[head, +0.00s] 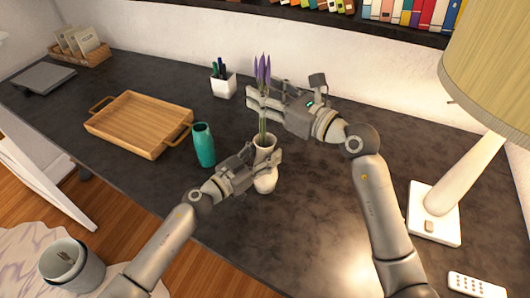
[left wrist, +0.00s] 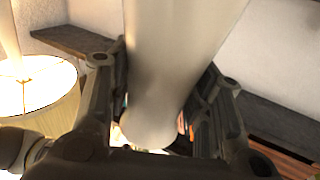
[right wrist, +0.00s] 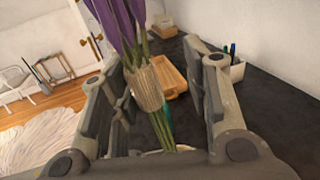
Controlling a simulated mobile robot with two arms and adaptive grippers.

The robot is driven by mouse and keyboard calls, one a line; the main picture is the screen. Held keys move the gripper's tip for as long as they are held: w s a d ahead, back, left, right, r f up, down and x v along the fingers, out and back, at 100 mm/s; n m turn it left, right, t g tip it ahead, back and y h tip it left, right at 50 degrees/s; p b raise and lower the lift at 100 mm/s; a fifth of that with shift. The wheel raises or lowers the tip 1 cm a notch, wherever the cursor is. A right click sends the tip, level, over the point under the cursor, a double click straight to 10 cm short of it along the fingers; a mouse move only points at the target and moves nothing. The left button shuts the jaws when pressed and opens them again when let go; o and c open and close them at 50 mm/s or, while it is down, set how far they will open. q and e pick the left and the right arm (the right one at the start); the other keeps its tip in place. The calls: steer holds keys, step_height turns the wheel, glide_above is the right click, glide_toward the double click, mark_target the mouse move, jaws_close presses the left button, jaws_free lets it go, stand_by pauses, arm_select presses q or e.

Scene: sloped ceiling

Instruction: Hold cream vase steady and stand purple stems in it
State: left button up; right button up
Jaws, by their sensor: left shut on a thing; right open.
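The cream vase (head: 265,183) stands upright on the dark desk, with a round body and a narrower neck. My left gripper (head: 264,158) is shut on its neck; the vase also fills the middle of the left wrist view (left wrist: 175,60). The purple stems (head: 263,72) stand upright, with their green lower ends reaching into the vase's mouth. My right gripper (head: 252,98) is open, with its fingers around the stems near their band. In the right wrist view the stems (right wrist: 147,88) are between the spread fingers, with a gap beside them. The stem ends inside the vase are hidden.
A teal vase (head: 204,146) stands just left of my left gripper. A wooden tray (head: 140,125) lies farther left. A white pen cup (head: 223,84) stands behind. A lamp (head: 433,215) and a remote (head: 475,285) are at right. The desk right of the vase is clear.

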steer(key=v, duration=1.1)
steer(key=shift+d, duration=0.2)
steer(key=shift+s, duration=0.1)
arm_select(q)
steer(key=o, duration=1.4)
steer(key=v, duration=1.2)
steer(key=shift+a, duration=0.1)
arm_select(e)
steer(key=shift+a+f, duration=0.1)
